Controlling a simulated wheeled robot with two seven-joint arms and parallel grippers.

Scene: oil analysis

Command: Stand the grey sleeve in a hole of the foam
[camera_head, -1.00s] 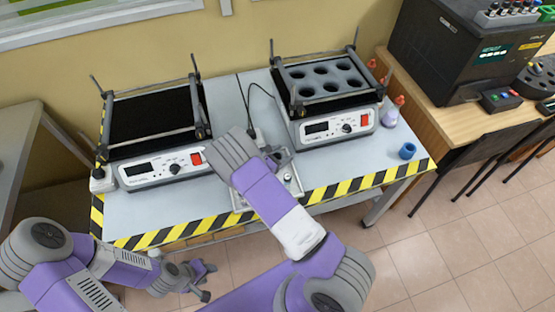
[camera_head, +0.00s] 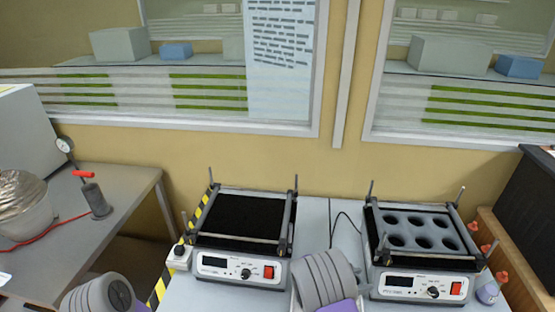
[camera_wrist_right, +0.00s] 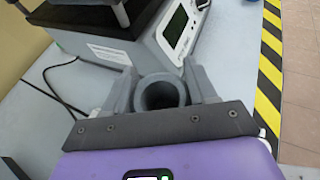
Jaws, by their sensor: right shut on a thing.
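The grey sleeve (camera_wrist_right: 162,98) shows in the right wrist view as an open-topped ring between my right fingers. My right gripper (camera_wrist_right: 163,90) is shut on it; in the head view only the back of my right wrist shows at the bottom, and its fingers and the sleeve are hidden. The black-grey foam (camera_head: 420,218) with several round holes sits in the right shaker (camera_head: 405,284). Its holes look empty. My right wrist is in front of and left of this shaker. My left gripper is out of view; only part of that arm shows at the bottom left.
The left shaker (camera_head: 222,263) has a flat black top without holes. Metal posts and bars frame both shakers. Orange-capped bottles (camera_head: 487,291) stand right of the right shaker. A cable (camera_head: 347,214) runs between the shakers. A side bench (camera_head: 130,190) stands at left.

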